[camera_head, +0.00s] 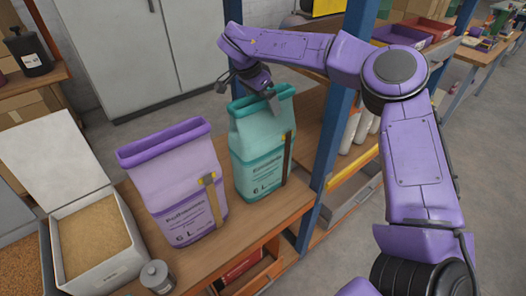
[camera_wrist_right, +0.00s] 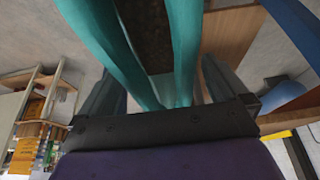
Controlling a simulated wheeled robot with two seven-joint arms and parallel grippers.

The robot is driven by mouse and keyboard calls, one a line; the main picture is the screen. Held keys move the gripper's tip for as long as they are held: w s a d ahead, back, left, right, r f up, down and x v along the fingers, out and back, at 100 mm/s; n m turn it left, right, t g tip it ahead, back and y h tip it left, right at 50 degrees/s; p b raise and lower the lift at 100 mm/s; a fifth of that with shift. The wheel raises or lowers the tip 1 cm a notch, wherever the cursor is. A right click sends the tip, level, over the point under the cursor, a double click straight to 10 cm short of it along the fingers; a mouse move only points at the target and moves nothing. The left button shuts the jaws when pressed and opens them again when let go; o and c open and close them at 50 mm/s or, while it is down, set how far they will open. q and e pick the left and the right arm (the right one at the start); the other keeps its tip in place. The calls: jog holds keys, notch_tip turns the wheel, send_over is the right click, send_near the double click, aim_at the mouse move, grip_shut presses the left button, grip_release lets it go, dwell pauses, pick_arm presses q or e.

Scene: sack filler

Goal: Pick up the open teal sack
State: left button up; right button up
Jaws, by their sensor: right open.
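The teal sack (camera_head: 262,160) stands upright on the wooden bench, right of the purple sack, with its top rim open. My right gripper (camera_head: 270,98) reaches over its top from behind. In the right wrist view the teal sack's walls (camera_wrist_right: 186,45) run between the two dark fingers, with the dark brown inside showing. The right gripper's fingers (camera_wrist_right: 165,85) are apart on either side of the rim. I cannot tell whether they touch it. My left gripper is not in view.
A purple sack (camera_head: 178,185) stands close left of the teal one. An open box of grain (camera_head: 92,245) and a small grey jar (camera_head: 157,277) are further left. A blue post (camera_head: 335,125) rises just right of the teal sack. Grey cabinets (camera_head: 130,50) stand behind.

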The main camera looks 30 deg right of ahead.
jog(key=shift+f, duration=0.1)
grip_shut()
dwell(0.4)
